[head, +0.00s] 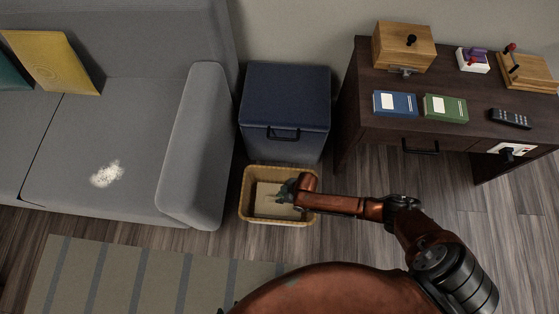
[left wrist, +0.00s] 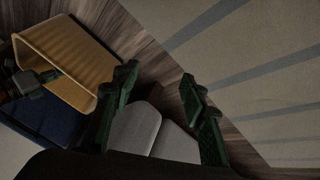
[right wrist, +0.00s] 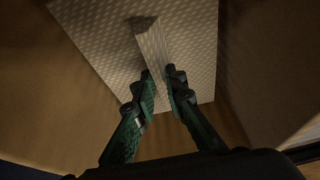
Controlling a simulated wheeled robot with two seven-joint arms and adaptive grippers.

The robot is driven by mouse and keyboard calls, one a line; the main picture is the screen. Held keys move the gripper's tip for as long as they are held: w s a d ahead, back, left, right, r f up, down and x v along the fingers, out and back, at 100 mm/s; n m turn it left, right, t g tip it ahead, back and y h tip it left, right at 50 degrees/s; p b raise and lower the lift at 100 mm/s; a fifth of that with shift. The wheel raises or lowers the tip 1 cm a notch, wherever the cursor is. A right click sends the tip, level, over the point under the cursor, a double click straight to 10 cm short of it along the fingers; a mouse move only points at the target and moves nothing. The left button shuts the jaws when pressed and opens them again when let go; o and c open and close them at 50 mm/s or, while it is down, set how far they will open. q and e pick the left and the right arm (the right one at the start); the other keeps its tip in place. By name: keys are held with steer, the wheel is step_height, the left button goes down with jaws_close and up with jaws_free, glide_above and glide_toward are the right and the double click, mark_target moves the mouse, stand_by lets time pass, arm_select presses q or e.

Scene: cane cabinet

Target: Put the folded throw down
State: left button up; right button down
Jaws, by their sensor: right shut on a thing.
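The folded throw (head: 268,203) is a cream, textured flat bundle inside the wicker basket (head: 248,214) on the floor. In the right wrist view the throw (right wrist: 95,50) has a raised ridge, and the basket walls surround it. My right gripper (head: 288,190) reaches down into the basket and is shut on the ridge; its fingertips show in the right wrist view (right wrist: 160,80). Whether the throw rests on the basket's bottom cannot be told. My left gripper (left wrist: 160,85) has its fingers wide apart, with nothing between them; it is not clearly seen in the head view.
A blue lidded box (head: 285,100) stands behind the basket. A grey sofa (head: 130,130) with a yellow cushion (head: 50,62) is at left. A dark desk (head: 350,105) at right bears books, a wooden box and a remote. A striped rug (head: 150,280) lies in front.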

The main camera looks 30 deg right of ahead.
steer(key=shift+f, duration=0.15)
arm_select(q)
steer(key=shift+f, duration=0.1)
arm_select(e)
steer(key=c, duration=2)
jaws_free()
